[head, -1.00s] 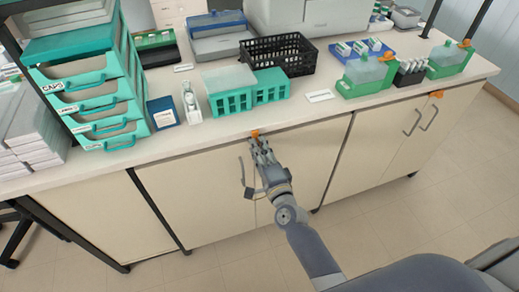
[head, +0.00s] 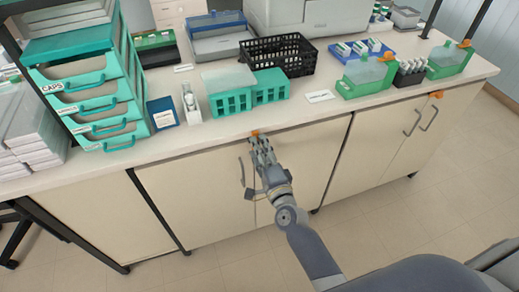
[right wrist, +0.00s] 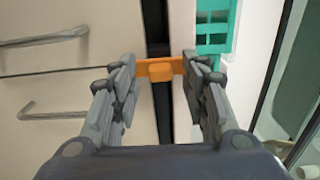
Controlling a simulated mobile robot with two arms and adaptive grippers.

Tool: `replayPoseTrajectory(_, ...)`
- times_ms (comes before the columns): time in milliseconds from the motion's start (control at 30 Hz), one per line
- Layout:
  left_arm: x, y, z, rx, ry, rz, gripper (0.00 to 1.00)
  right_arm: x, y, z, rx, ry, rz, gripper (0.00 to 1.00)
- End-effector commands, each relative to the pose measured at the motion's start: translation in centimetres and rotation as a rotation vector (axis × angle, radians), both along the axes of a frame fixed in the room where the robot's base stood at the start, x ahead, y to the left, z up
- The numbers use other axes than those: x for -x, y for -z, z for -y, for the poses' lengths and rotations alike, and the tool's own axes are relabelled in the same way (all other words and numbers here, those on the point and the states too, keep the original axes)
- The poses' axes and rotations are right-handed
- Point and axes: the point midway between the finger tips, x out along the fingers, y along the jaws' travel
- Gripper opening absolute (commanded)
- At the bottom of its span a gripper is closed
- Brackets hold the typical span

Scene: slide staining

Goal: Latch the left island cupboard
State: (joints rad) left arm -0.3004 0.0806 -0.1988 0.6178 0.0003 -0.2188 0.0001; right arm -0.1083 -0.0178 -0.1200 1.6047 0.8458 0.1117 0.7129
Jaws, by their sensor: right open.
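The left island cupboard has two cream doors, a left door (head: 190,195) and a right door (head: 312,160). An orange latch (head: 254,133) sits at the top of the seam between them, just under the counter edge. My right gripper (head: 258,143) is open right at the latch, partly hiding the seam and one handle. In the right wrist view the orange latch (right wrist: 160,70) lies crosswise between the two open fingertips (right wrist: 160,65). I cannot tell whether the fingers touch it. My left gripper is out of view.
A second cupboard (head: 405,135) with its own orange latch (head: 436,94) stands to the right. On the counter above are a teal rack (head: 231,100), a black basket (head: 278,52) and teal drawers (head: 100,105). The floor in front (head: 400,215) is clear.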

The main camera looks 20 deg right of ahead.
Motion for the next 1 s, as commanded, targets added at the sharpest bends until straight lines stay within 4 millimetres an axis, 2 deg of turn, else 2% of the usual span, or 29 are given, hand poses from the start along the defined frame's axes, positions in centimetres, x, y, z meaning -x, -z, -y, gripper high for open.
replayPoseTrajectory(167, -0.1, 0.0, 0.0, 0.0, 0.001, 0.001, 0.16, 2.0, 0.1, 0.1, 0.001, 0.0, -0.002, 0.42)
replayPoseTrajectory(600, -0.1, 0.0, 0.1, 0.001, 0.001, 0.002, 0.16, 9.9, 0.1, 0.4, 0.001, -0.001, -0.003, 0.42)
replayPoseTrajectory(800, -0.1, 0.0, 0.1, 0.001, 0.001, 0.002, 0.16, 11.5, 0.0, 0.4, 0.0, 0.0, -0.001, 0.42)
replayPoseTrajectory(1000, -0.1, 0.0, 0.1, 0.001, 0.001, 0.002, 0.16, 11.8, 0.0, 0.4, -0.001, 0.001, 0.0, 0.42)
